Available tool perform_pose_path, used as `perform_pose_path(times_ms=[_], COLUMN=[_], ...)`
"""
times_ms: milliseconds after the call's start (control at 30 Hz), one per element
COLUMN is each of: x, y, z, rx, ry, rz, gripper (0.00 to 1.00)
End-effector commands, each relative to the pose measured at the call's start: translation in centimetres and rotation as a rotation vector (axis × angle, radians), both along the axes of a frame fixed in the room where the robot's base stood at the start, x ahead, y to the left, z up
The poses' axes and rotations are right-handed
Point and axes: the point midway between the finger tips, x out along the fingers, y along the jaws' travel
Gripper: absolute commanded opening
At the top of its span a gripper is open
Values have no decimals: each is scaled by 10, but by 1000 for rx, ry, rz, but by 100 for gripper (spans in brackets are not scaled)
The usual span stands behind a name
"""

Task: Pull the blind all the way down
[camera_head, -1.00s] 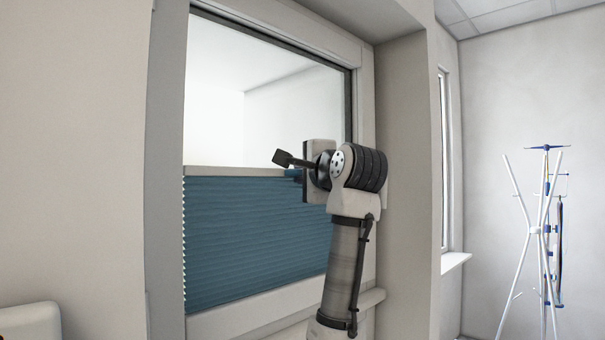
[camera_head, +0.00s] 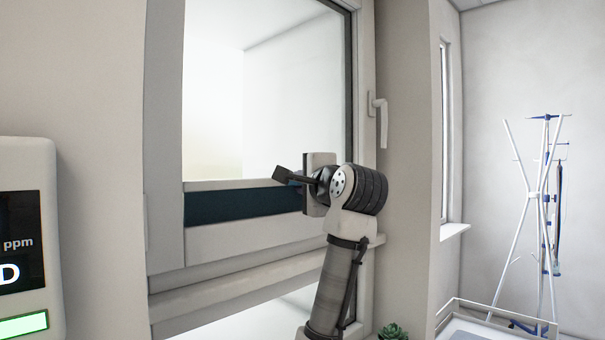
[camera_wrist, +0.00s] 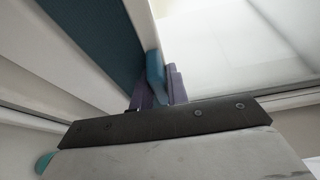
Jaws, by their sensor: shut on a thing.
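The blind is a blue pleated panel (camera_head: 240,205) with a pale top rail (camera_head: 225,185), low in the window. Only a narrow blue strip shows between the rail and the bottom frame; the glass above is uncovered. My gripper (camera_head: 298,181) is at the right end of the rail, partly hidden by my wrist in the head view. In the wrist view my gripper's purple fingers (camera_wrist: 158,90) are shut on a small blue tab (camera_wrist: 155,68) beside the rail. The blue fabric also shows there (camera_wrist: 90,35).
The window's bottom frame (camera_head: 240,240) and sill (camera_head: 220,295) lie just below the blind. A window handle (camera_head: 381,122) is on the right frame. A display device (camera_head: 25,240) is at the left. A coat stand (camera_head: 540,200) and a small plant (camera_head: 392,332) are at the right.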

Motion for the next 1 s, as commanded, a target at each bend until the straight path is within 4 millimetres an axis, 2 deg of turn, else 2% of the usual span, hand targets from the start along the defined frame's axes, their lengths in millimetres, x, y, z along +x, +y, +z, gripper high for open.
perform_pose_path(times_ms=[100, 467, 500, 633, 1000], x=[0, 0, 0, 0, -5], y=[0, 0, 0, 0, -2], z=[-9, -10, -10, -10, -10], rx=[0, 0, 0, 0, 0], ry=[1, 1, 1, 0, -2], rz=[1, 0, 0, 0, -1], gripper=[0, 0, 17, 34, 35])
